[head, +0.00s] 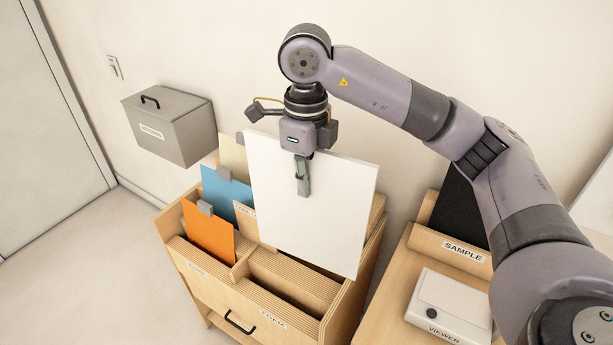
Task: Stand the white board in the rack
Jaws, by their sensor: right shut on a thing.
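The white board (312,215) hangs upright, slightly tilted, in front of and above the right part of the wooden rack (248,318). My right gripper (302,178) is shut on the board's top edge, with one finger showing on its near face. The board hides part of the rack's back compartments. I cannot tell whether its lower edge touches the rack. The front right compartment, above the "FOAM" label, looks empty. My left gripper is not in view.
Orange (208,232), blue (225,190) and cream (233,155) boards with grey clips stand in the rack's left part. A grey box (172,125) is on the wall. At right, a table holds a white viewer box (449,303) and a "SAMPLE" holder (450,247) with a dark board (458,205).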

